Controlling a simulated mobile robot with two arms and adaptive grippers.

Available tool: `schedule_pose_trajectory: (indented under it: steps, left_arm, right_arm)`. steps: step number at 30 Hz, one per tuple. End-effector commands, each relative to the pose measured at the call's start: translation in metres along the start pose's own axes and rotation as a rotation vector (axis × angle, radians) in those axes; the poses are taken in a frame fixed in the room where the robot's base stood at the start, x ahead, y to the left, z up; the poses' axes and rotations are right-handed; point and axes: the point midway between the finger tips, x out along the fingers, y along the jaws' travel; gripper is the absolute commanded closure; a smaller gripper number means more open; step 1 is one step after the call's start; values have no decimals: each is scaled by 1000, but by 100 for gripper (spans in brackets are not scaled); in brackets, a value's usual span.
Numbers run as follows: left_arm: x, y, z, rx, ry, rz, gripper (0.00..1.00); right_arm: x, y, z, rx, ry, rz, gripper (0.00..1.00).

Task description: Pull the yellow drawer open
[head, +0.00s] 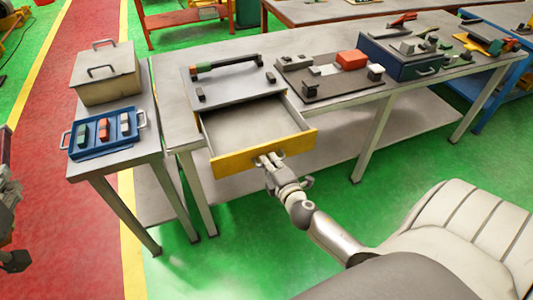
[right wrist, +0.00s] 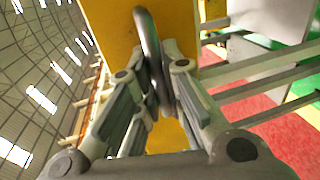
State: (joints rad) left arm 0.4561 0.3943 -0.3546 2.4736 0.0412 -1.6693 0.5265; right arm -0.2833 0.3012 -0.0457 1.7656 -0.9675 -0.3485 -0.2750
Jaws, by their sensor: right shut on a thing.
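My right gripper (head: 268,160) is at the drawer's front. In the right wrist view, the fingers of my right gripper (right wrist: 156,82) are shut on the dark curved drawer handle (right wrist: 150,40), with the yellow front (right wrist: 112,20) behind it. My left gripper (head: 14,262) is at the lower left edge of the head view, apart from the drawer; its fingers are too small and cut off to judge.
A small side table (head: 148,100) at the left holds a grey lidded box (head: 105,80) and a blue tray (head: 106,134). Green floor (head: 330,205) lies free before the bench.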

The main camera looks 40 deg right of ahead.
Motion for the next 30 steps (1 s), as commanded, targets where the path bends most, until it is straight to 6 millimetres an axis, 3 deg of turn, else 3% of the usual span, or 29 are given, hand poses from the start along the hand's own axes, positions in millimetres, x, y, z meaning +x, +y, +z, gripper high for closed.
schedule_pose_trajectory:
  steps: [17,18,19,30]
  left_arm:
    - [0,0,0,-1,4,0,100]
    - [0,0,0,-1,4,0,100]
    - [0,0,0,-1,4,0,100]
    - [0,0,0,-1,4,0,100]
  right_arm:
    - [-8,-1,0,-1,-1,0,100]
    - [-8,-1,0,-1,-1,0,86]
    - [-8,-1,0,-1,-1,0,82]
    - [-10,-1,0,0,0,0,81]
